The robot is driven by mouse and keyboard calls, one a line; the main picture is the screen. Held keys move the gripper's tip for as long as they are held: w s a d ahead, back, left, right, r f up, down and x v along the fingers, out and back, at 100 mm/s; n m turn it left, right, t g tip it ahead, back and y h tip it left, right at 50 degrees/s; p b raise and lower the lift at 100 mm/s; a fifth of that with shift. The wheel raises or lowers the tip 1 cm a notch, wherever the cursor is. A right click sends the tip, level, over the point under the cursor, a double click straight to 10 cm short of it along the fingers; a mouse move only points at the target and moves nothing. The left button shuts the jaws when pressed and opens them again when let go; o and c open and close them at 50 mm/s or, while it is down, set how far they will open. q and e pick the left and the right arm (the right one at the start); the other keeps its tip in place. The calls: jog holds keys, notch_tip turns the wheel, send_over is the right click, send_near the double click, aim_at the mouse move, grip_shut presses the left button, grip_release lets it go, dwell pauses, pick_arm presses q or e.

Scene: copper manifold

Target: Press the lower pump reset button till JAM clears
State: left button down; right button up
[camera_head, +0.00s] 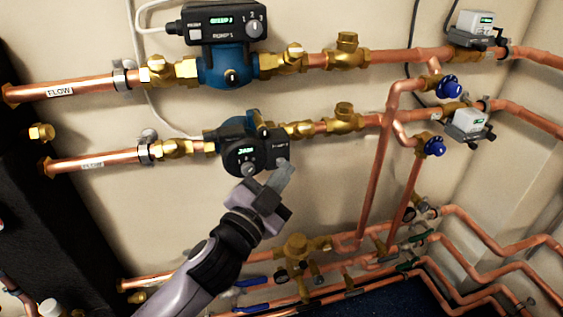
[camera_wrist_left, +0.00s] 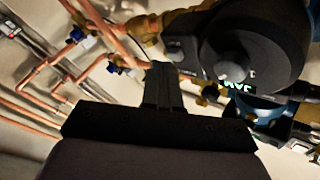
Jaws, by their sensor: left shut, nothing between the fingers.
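The lower pump (camera_head: 236,150) is a dark round unit on the lower copper pipe. Its small display (camera_head: 245,150) glows green and reads JAM. In the left wrist view the JAM display (camera_wrist_left: 237,88) appears upside down, with a knob (camera_wrist_left: 222,70) beside it. A grey button-like bump (camera_wrist_left: 174,48) shows on the pump's face there, close to the fingertips. My left gripper (camera_head: 284,170) is shut and empty, its tips at the pump's lower right edge. The tips also show in the left wrist view (camera_wrist_left: 161,68). I cannot tell whether they touch the pump. My right gripper is out of view.
The upper pump (camera_head: 232,65) with a lit control box (camera_head: 222,20) sits above. Brass valves (camera_head: 344,118) and blue-handled valves (camera_head: 434,147) line the pipes to the right. More copper pipes run below. The wall left of the vertical pipe (camera_head: 378,180) is clear.

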pick_arm(q)
jog(key=shift+w+a, duration=0.15)
jog(key=shift+w, duration=0.25)
dwell(0.7)
jog(key=shift+s, duration=0.1)
jog(key=shift+s+d, duration=0.25)
jog(key=shift+s, duration=0.5)
jog(key=s, duration=0.1)
jog(key=s+d, duration=0.1)
jog(key=s, duration=0.2)
jog(key=shift+s+d+p, duration=0.3)
jog(key=shift+s+p, duration=0.05)
dwell(0.4)
